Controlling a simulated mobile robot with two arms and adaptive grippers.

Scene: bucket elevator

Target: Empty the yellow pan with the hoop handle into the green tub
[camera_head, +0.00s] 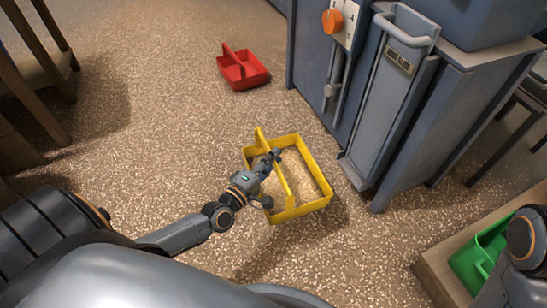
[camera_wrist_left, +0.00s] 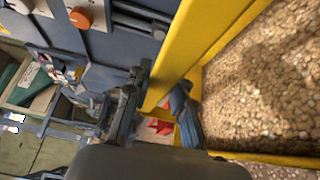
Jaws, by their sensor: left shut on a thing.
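The yellow pan (camera_head: 302,211) is in the middle of the head view, with pale brown grain inside. Its hoop handle (camera_head: 283,182) runs across the middle. My left gripper (camera_head: 273,157) is shut on the handle. In the left wrist view the yellow handle (camera_wrist_left: 178,55) passes between my left fingers (camera_wrist_left: 160,105), with the grain (camera_wrist_left: 265,85) beside it. The pan looks roughly level; a shadow lies around it, and I cannot tell its height surely. The green tub (camera_head: 470,266) is at the lower right, partly hidden by my right arm. My right gripper is out of view.
A red pan (camera_head: 242,70) with a handle stands on the speckled floor farther back. A blue-grey machine (camera_head: 385,105) with an orange knob (camera_head: 332,21) stands right of the yellow pan. A wooden edge (camera_head: 432,277) borders the green tub. Floor left of the pan is free.

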